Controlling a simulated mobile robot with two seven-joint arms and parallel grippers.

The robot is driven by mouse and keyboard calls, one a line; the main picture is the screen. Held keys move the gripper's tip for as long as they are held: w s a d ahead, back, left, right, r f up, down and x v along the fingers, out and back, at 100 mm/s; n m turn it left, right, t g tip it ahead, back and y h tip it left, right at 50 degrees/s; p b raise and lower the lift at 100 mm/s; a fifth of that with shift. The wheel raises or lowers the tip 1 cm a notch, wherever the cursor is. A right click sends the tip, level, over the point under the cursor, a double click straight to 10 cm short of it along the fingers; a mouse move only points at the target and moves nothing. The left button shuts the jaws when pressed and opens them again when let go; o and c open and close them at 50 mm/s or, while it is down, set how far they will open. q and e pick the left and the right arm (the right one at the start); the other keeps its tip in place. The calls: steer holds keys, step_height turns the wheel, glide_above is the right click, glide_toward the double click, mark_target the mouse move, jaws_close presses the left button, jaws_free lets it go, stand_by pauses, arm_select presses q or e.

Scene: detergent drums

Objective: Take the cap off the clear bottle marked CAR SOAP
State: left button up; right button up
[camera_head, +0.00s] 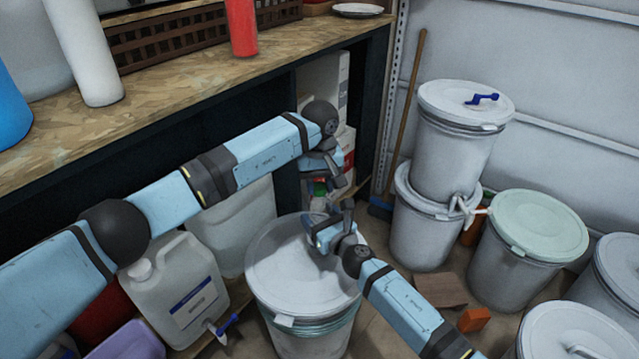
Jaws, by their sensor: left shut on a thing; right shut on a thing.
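My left gripper (328,168) reaches in from the left and hangs above the drum in the middle, in front of the dark shelf opening. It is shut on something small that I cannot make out. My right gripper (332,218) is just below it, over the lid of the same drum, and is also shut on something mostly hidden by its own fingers. The two grippers are close together, one above the other. I cannot pick out the clear bottle, its CAR SOAP marking or its cap; they are hidden or too small to tell.
A lidded white drum (285,270) stands beneath both grippers. A white jug (172,285) stands left of it. Stacked drums (450,150) and a green-lidded drum (535,225) stand to the right. A wooden workbench (170,75) runs along the back left. A broom handle (405,110) leans behind.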

arm_select(q)
steer(key=n, duration=1.3)
steer(key=shift+n, duration=0.4)
steer(key=n, duration=1.4)
steer(key=shift+n, duration=0.4)
steer(key=n, duration=1.3)
steer(key=shift+r, duration=0.1)
steer(key=n, duration=1.2)
steer(key=shift+r, duration=0.15)
steer(key=shift+r, duration=1)
